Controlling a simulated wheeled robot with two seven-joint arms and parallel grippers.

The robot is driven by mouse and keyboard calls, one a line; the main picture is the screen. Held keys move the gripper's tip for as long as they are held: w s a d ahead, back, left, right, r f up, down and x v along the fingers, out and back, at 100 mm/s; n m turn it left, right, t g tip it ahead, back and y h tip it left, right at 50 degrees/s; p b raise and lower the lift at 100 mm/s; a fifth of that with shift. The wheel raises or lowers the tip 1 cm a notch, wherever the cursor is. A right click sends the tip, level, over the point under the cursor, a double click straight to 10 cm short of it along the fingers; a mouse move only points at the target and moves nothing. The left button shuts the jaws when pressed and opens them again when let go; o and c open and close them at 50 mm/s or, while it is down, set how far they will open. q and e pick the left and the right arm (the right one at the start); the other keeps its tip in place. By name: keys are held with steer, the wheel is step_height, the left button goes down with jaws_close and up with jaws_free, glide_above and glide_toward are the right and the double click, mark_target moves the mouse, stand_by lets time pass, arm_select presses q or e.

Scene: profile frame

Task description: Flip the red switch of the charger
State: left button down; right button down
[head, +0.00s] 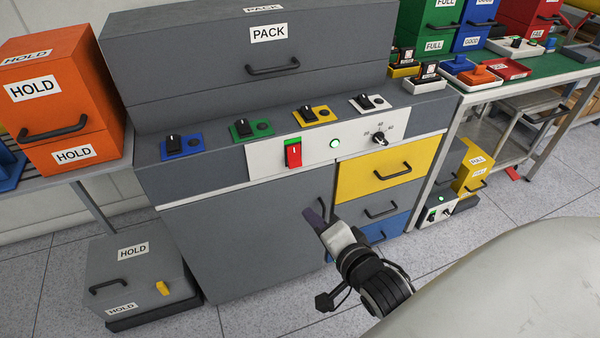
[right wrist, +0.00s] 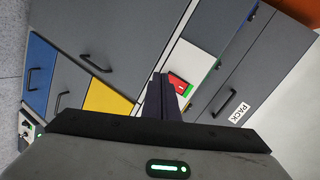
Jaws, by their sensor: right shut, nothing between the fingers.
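The red switch (head: 293,153) sits upright on the left part of a white panel (head: 262,158) on the front of the grey cabinet. A lit green lamp (head: 334,143) and a dark dial (head: 379,139) are to its right on the same panel. My right gripper (head: 314,216) is shut and empty, in front of the cabinet and lower than the switch, apart from it in the head view. In the right wrist view the red switch (right wrist: 179,84) shows just beyond the shut dark fingers (right wrist: 162,97), which partly cover the panel. My left gripper is not in view.
Dark switches on blue, green, yellow and white plates line the ledge (head: 215,130) above the panel. A yellow drawer (head: 360,178) with a protruding handle is right below. A grey HOLD box (head: 140,270) stands on the floor at left; a green-topped bench (head: 530,66) is at right.

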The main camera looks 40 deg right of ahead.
steer(key=d+r+m, duration=0.1)
steer(key=d+r+m+h, duration=0.1)
steer(key=m, duration=0.1)
steer(key=w+d+r+m+t, duration=0.1)
steer(key=shift+d+r+m, duration=0.15)
steer(key=shift+r+m, duration=0.2)
steer(key=shift+m, duration=0.05)
steer(key=shift+w, duration=0.15)
steer(key=b, duration=0.2)
glide_toward(295, 163)
steer(key=x, duration=0.5)
steer(key=shift+w, duration=0.15)
steer(key=shift+w+d+f, duration=0.1)
steer(key=shift+w+f, duration=0.05)
steer(key=shift+w, duration=0.4)
